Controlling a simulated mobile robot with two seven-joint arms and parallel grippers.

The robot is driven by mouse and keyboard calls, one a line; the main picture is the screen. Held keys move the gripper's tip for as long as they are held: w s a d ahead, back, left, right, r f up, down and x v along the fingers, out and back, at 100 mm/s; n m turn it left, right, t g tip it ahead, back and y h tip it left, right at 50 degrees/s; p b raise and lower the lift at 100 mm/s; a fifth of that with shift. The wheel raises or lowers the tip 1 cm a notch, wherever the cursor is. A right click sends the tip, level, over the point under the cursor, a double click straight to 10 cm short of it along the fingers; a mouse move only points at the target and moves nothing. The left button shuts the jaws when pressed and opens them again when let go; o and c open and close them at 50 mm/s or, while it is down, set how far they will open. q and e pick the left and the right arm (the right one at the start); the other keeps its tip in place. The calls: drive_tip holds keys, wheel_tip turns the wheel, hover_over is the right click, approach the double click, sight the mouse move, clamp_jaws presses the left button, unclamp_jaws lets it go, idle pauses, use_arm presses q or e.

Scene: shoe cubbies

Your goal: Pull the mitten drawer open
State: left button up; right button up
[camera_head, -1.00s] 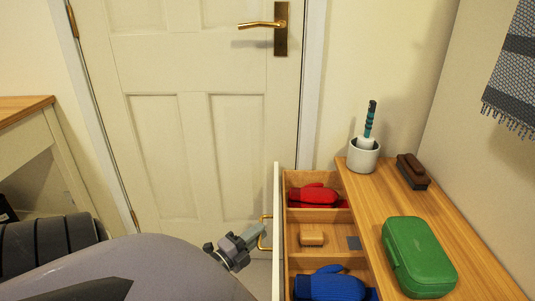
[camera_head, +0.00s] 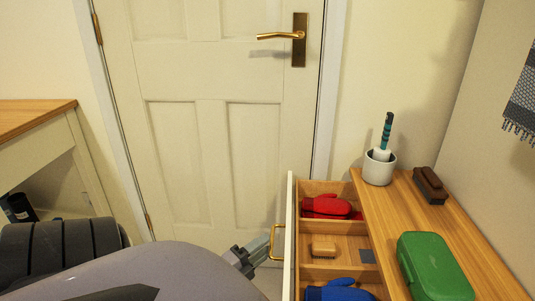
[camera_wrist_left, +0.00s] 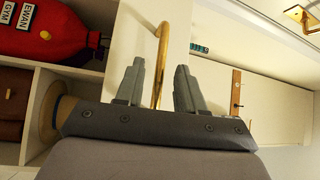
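The mitten drawer (camera_head: 290,235) stands pulled out from the wooden-topped cabinet at the right of the head view. A red mitten (camera_head: 328,206) and a blue mitten (camera_head: 338,291) lie in separate compartments. Its brass handle (camera_head: 273,243) is on the white front, facing left. My left gripper (camera_head: 252,252) is at this handle. In the left wrist view, my left gripper (camera_wrist_left: 160,84) has its fingers apart, with the brass handle (camera_wrist_left: 162,45) showing between them and a gap on each side. My right gripper is not in view.
A wooden brush (camera_head: 323,248) lies in the drawer's middle compartment. A green case (camera_head: 434,267), a white cup (camera_head: 379,168) and a dark brush (camera_head: 430,185) stand on the cabinet top. A closed door (camera_head: 215,130) is behind; a wood-topped table (camera_head: 35,118) is at left.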

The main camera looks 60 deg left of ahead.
use_arm(q)
drive_tip(key=s, duration=0.5)
drive_tip(key=shift+d+f+p, duration=0.25)
drive_tip(key=shift+f+p, duration=0.05)
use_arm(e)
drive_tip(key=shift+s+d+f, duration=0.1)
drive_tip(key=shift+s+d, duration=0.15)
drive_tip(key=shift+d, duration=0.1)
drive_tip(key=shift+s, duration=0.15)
